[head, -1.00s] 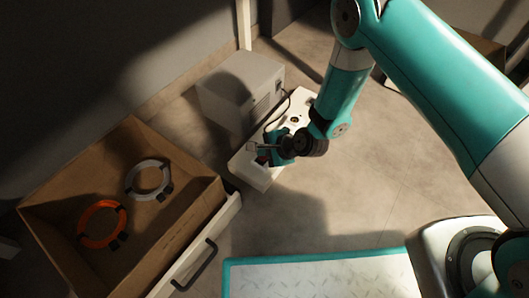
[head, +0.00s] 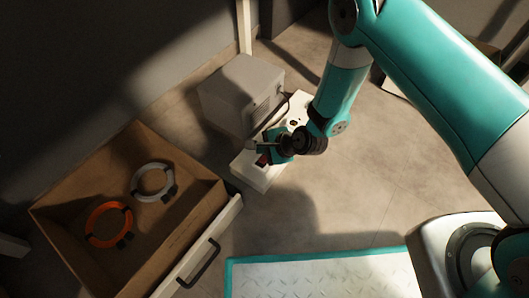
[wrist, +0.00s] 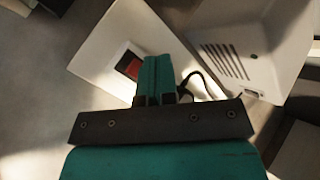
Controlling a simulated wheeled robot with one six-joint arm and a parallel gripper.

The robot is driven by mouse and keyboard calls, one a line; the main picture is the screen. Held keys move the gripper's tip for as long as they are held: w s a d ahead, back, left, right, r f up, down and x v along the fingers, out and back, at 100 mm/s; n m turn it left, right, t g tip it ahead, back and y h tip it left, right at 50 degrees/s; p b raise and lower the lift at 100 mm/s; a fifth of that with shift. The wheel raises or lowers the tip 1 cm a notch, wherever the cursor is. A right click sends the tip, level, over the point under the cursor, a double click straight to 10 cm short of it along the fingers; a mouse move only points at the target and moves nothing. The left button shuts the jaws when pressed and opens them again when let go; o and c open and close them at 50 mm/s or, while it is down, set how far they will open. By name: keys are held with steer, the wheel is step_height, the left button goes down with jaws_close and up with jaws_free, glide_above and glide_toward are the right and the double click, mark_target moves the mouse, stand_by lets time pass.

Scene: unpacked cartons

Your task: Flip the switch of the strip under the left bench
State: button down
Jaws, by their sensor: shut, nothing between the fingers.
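A white power strip (head: 254,176) lies on the floor beside a grey box. Its dark red rocker switch (head: 263,159) is near the strip's front end; it also shows in the wrist view (wrist: 129,66) in a dark recess, partly covered by my fingers. My gripper (head: 256,147) is shut and empty, low over the strip next to the switch. In the wrist view the closed fingertips (wrist: 155,62) overlap the right side of the switch. I cannot tell whether they touch it. A dark cable runs at the strip's far side.
A grey box with vent slots (head: 240,92) stands directly behind the strip. Floor to the right of the strip is clear.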

mark_target(263, 160)
step_height(263, 160, up, 3)
steer(key=shift+s+a+r+p, duration=0.1)
steer(key=shift+s+p, duration=0.05)
steer(key=shift+p, duration=1)
